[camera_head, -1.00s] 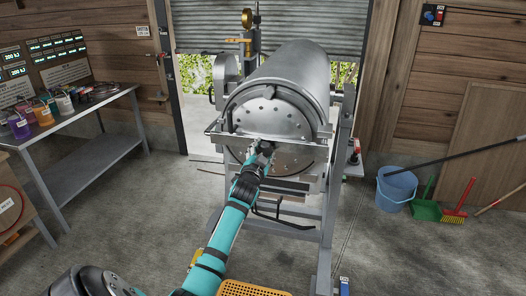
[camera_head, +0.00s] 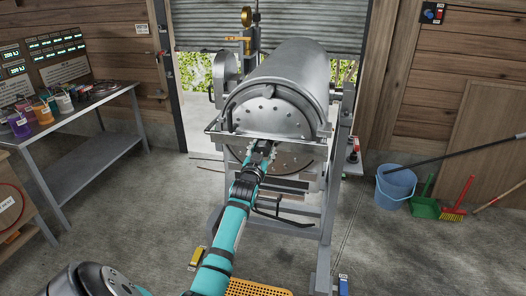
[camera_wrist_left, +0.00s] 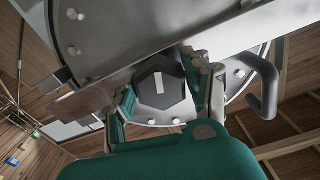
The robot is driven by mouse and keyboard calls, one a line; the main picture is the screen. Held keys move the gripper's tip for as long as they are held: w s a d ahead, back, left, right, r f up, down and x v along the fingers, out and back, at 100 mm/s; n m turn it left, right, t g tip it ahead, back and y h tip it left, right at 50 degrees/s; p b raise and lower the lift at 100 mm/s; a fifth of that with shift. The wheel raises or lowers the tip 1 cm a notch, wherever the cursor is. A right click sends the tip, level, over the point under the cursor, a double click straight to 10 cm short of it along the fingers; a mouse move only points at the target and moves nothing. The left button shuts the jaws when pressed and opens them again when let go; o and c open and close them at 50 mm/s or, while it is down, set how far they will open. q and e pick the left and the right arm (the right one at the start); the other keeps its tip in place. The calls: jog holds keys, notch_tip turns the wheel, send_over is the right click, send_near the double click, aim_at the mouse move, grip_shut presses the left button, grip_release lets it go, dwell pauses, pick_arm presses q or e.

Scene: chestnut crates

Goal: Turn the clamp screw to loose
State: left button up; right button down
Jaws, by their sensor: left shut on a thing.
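The clamp screw (camera_wrist_left: 158,92) is a dark hexagonal knob with a white mark on its face, in the middle of the left wrist view. It sits at the front of a metal bar (camera_wrist_left: 140,57) across the end of the steel drum (camera_head: 290,82). My left gripper (camera_head: 263,150) is at the bar below the drum's upper end face. In the left wrist view its two fingers (camera_wrist_left: 163,98) stand on either side of the knob and are shut on it. In the head view the gripper hides the knob. My right gripper is not in view.
A metal frame (camera_head: 332,200) carries the drum. A curved handle (camera_wrist_left: 268,85) is right of the knob in the wrist view. A bench (camera_head: 100,110) with jars stands left. A blue bucket (camera_head: 396,187) and green dustpan (camera_head: 424,208) are right. An orange perforated crate (camera_head: 258,289) lies below.

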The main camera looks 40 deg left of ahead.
pick_arm(q)
jog(key=shift+f, duration=0.15)
jog(key=o, duration=1.2)
jog(key=shift+c, duration=0.2)
jog(key=v, duration=1.2)
